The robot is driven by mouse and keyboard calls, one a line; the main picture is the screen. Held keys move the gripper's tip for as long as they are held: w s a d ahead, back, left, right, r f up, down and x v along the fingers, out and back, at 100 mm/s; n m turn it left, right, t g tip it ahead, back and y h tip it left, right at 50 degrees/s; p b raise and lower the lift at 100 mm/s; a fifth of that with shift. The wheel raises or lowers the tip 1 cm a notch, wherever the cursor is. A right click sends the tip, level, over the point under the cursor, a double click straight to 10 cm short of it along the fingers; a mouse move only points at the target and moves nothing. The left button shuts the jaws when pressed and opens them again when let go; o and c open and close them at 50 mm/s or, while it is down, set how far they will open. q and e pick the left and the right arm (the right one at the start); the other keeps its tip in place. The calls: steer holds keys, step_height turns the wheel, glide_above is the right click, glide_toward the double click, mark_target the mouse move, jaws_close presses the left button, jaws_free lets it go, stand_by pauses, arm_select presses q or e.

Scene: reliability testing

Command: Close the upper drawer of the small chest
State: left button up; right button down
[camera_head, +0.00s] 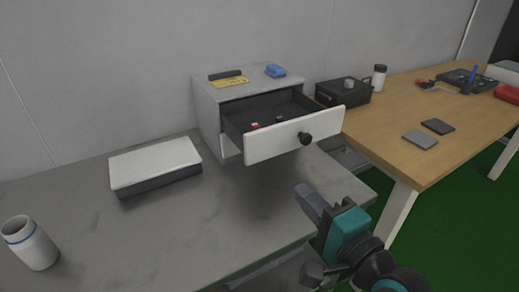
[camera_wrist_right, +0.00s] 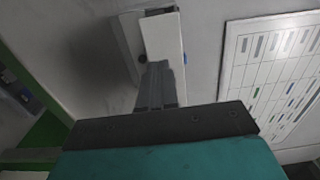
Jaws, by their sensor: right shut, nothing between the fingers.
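The small chest (camera_head: 206,112) is a light grey box standing at the back of the grey bench. Its upper drawer (camera_head: 275,140) is pulled well out toward the front right, with a white front and a round black knob (camera_head: 305,138). Small items, one red, lie inside the drawer. My right gripper (camera_head: 303,192) is shut and empty, below and in front of the drawer front, apart from it in the head view. In the right wrist view the shut fingers (camera_wrist_right: 158,70) point toward a white panel that looks like the drawer front (camera_wrist_right: 165,38). My left gripper is not in view.
A yellow label and a blue object (camera_head: 275,71) lie on the chest. A white-topped box (camera_head: 155,162) and a white cup (camera_head: 30,243) stand on the bench (camera_head: 190,225). A black box (camera_head: 343,93) and a wooden table (camera_head: 400,115) are at the right. The front bench is clear.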

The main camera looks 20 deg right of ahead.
mark_target(260, 149)
steer(key=w, duration=0.9)
steer(key=w+a, duration=0.1)
steer(key=w, duration=0.3)
steer(key=shift+w+b, duration=0.15)
steer(key=shift+b, duration=0.15)
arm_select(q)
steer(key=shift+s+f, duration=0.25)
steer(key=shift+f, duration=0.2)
